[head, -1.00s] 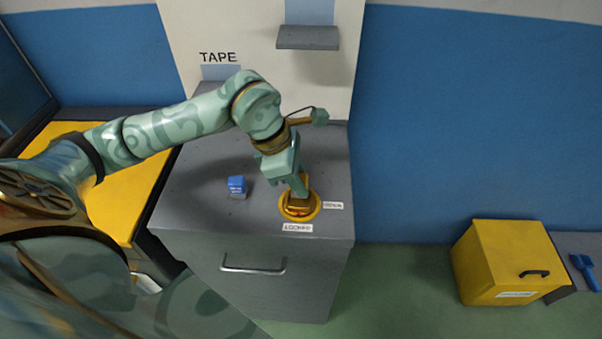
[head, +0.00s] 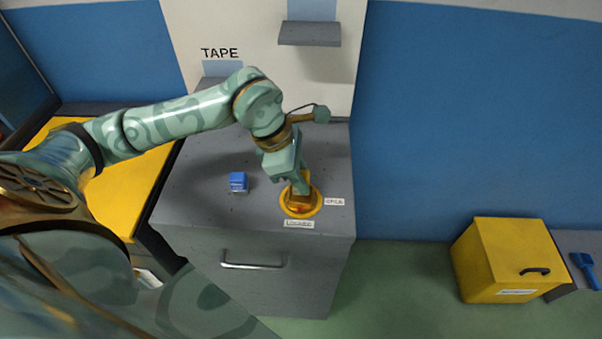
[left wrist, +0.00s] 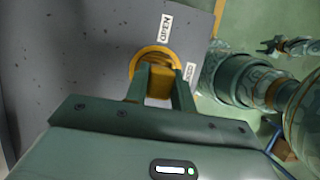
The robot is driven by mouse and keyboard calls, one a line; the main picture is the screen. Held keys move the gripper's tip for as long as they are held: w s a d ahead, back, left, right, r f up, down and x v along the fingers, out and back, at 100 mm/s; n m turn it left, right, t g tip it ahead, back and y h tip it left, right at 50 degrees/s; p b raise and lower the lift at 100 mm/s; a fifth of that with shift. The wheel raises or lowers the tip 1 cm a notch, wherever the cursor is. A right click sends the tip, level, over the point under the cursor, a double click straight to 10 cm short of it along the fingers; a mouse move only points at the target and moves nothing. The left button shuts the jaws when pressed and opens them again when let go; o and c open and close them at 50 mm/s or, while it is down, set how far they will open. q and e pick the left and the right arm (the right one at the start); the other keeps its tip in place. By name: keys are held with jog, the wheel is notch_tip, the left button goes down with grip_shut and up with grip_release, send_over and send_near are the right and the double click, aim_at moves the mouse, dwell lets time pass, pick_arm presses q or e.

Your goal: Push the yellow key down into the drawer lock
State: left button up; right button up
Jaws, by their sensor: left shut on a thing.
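The yellow key (left wrist: 160,83) is between the fingers of my left gripper (head: 301,190), which is shut on it. In the left wrist view my left gripper (left wrist: 160,90) points at the round yellow lock ring (left wrist: 146,56) with the key inside its outline. In the head view the lock ring (head: 289,211) lies on the grey cabinet top (head: 205,200), and the fingertips are over it. The fingers hide most of the key, so I cannot tell how deep it sits. A small jaw-like end of my other arm shows at the upper right of the left wrist view, too small to judge.
A small blue box (head: 238,182) stands on the cabinet top left of the lock. "OPEN" (head: 335,202) and "LOCKED" (head: 299,224) labels lie beside the ring. The drawer handle (head: 253,266) is on the front. A yellow box (head: 500,262) stands far right.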

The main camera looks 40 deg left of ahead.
pick_arm(q)
jog(key=shift+f, duration=0.1)
dwell(0.3)
jog(key=shift+f, duration=0.1)
jog(key=shift+f+b, duration=0.5)
jog(key=shift+f, duration=0.1)
jog(key=shift+f, duration=0.2)
jog(key=shift+f+b, duration=0.35)
jog(key=shift+f, duration=0.05)
jog(key=shift+s+f, duration=0.15)
jog(key=shift+f, duration=0.05)
dwell(0.5)
